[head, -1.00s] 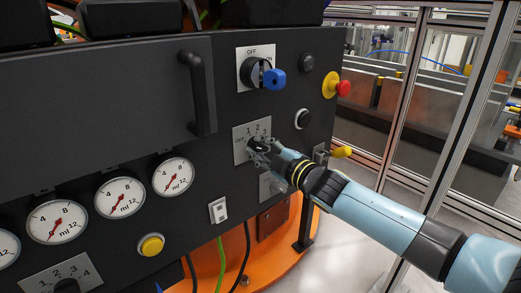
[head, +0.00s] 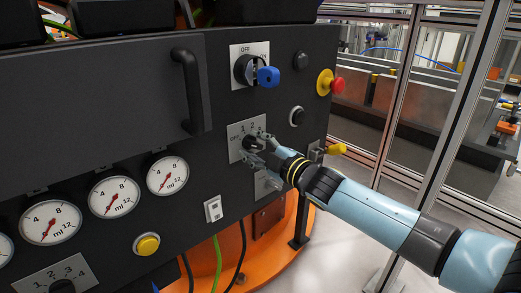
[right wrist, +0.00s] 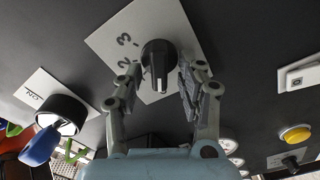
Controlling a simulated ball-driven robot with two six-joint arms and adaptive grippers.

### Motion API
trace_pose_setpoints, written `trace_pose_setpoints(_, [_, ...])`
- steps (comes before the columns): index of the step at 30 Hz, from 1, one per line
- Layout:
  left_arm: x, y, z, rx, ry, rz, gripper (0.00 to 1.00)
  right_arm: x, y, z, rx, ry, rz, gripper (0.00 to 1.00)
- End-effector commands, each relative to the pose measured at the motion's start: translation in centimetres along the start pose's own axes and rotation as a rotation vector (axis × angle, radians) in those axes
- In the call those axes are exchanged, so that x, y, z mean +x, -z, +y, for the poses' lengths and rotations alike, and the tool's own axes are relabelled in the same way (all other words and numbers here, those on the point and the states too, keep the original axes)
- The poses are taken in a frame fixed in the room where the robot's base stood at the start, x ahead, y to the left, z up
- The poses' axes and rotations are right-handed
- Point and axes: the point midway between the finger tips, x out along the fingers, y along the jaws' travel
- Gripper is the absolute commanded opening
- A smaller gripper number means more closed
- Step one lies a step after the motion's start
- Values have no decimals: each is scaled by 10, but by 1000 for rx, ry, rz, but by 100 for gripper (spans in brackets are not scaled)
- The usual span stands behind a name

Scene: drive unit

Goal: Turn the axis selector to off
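The axis selector is a black rotary knob (head: 250,143) on a pale plate (head: 236,130) marked OFF and numbers, on the dark front panel. In the right wrist view the knob (right wrist: 160,62) shows its raised grip bar, with a 2 and a 3 to its upper left. I cannot tell which mark it points to. My right gripper (head: 256,149) is at the knob. In the right wrist view its fingers (right wrist: 161,82) are apart, one on each side of the knob, with gaps visible; I see no clear contact. My left gripper is not in view.
Above is a blue-handled OFF/ON switch (head: 266,76). A red emergency button (head: 338,85) and a black round button (head: 297,116) are to the right. A yellow handle (head: 337,149) sticks out near my right wrist. A door handle (head: 191,92) protrudes at left.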

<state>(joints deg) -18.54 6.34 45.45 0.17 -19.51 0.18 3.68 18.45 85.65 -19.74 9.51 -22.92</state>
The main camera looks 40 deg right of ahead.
Motion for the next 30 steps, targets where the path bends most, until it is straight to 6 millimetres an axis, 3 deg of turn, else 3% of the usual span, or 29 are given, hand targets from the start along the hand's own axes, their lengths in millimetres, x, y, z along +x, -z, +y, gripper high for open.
trace_pose_setpoints(5, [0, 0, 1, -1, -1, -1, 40, -17, -1, -1, 0, 3, -1, 38])
trace_pose_setpoints(21, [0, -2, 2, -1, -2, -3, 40, -106, -1, -2, -1, 5, 0, 38])
trace_pose_setpoints(30, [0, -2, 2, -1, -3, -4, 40, -120, 0, -1, -1, 1, -1, 38])
